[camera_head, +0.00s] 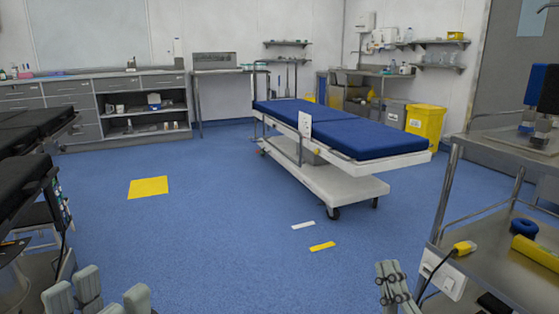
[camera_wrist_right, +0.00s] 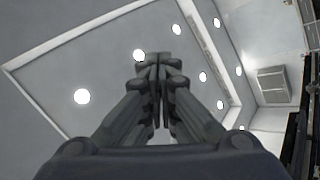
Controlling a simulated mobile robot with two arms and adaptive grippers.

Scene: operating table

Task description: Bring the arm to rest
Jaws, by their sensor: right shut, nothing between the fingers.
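My right gripper (camera_head: 391,268) is at the bottom of the head view, right of centre. Its grey fingers point up, close together. In the right wrist view the fingers (camera_wrist_right: 157,62) meet along a thin line, shut with nothing between them, against the ceiling. My left gripper (camera_head: 103,292) shows only in part at the bottom left corner of the head view. Its grey parts are cut off by the picture edge, and I cannot tell how its fingers stand. Neither gripper is seen touching anything.
A metal trolley (camera_head: 515,268) stands close on the right, beside my right gripper, with a yellow-ended cable (camera_head: 463,248) and blue roll (camera_head: 523,228). A blue operating table (camera_head: 340,130) stands further off. A black-topped table (camera_head: 25,170) is at the left. The blue floor (camera_head: 225,235) between is open.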

